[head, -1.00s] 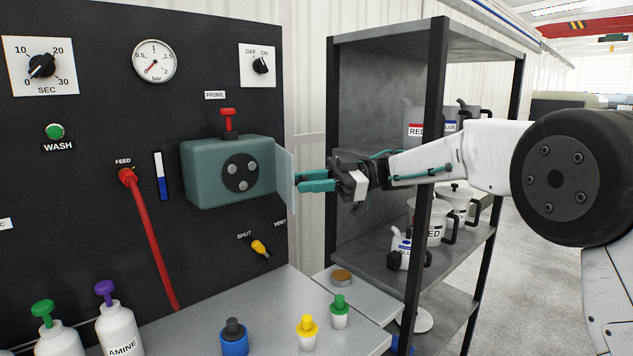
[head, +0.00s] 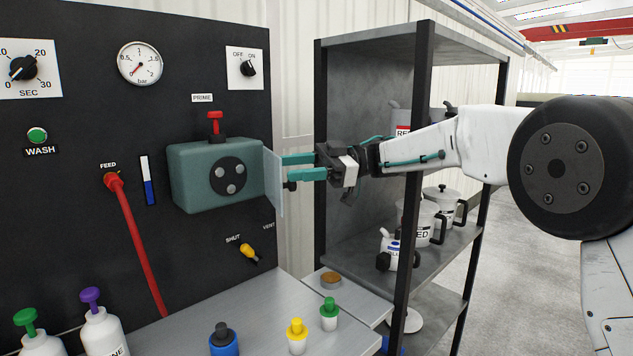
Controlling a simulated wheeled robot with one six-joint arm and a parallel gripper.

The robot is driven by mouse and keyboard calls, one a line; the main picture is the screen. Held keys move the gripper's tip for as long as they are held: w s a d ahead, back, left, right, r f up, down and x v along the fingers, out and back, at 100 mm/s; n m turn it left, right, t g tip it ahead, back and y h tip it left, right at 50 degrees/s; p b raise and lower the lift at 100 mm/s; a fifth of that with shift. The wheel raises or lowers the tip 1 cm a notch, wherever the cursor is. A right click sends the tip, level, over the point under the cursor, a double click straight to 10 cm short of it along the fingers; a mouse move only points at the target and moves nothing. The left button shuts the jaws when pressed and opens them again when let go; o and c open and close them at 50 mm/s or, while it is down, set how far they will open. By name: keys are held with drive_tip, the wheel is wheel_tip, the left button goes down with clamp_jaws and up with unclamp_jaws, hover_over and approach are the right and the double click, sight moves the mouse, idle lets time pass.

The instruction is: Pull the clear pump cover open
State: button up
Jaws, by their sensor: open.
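The clear pump cover (head: 272,183) is a thin see-through plate at the right side of the teal pump housing (head: 196,184). It stands swung out from the housing's front, so the dark round pump head (head: 228,176) with its grey rollers shows uncovered. My gripper (head: 286,167) is right of the cover, with its teal fingers pointing left. The fingers are apart and hold nothing. Their tips are very close to the cover's right side; I cannot tell whether they touch it.
A red hose (head: 138,244) and a yellow valve (head: 249,253) are on the dark panel (head: 85,130). Several bottles, including a green-capped one (head: 329,314), stand on the bench (head: 262,318) below. A shelf rack (head: 422,150) with jugs stands behind my arm.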

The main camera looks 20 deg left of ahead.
drive_tip(key=s+d+r, duration=0.1)
drive_tip(key=s+d, duration=0.6)
drive_tip(key=s, duration=0.6)
drive_tip(key=shift+d+r, duration=0.2)
drive_tip(key=shift+d, duration=0.2)
